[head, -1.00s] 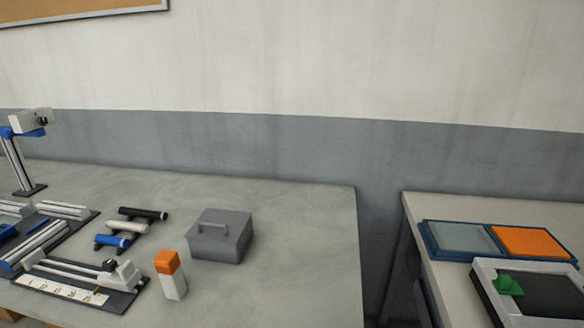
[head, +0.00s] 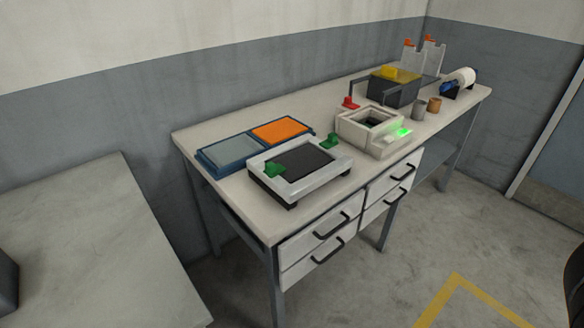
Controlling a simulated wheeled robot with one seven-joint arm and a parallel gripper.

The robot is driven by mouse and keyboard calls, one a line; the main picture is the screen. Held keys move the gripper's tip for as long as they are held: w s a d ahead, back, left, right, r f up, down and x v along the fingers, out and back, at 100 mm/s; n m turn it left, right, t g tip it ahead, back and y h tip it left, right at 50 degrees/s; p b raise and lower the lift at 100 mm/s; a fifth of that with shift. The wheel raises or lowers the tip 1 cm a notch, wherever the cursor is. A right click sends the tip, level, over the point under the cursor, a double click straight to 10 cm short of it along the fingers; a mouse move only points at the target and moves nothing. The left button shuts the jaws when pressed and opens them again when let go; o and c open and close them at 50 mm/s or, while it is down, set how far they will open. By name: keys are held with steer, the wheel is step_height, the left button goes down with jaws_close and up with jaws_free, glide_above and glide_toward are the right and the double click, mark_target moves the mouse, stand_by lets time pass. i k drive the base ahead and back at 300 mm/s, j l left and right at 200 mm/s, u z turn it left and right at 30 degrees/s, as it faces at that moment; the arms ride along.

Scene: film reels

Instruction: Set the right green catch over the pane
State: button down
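A white frame device (head: 325,175) with a dark pane (head: 299,163) stands on the right-hand table. The right green catch (head: 330,141) is at the frame's far right edge and appears off to the side of the pane. The left green catch (head: 273,170) is at the frame's left side, by the pane's edge. Whether either catch is turned over the pane is too small to tell. My gripper is not in view.
A blue tray (head: 203,158) with grey and orange panels lies behind the frame. A white box with a green light (head: 362,131) stands to its right. Drawers with dark handles (head: 325,228) are below. A grey table (head: 90,240) is at left; floor (head: 390,290) is free in front.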

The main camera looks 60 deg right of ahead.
mark_target(331, 141)
steer(key=l+z, duration=0.1)
steer(key=z, duration=0.25)
steer(key=k+l+z, duration=0.1)
steer(key=z, duration=0.25)
steer(key=l+z, duration=0.15)
steer(key=z, duration=0.2)
steer(key=k, duration=0.05)
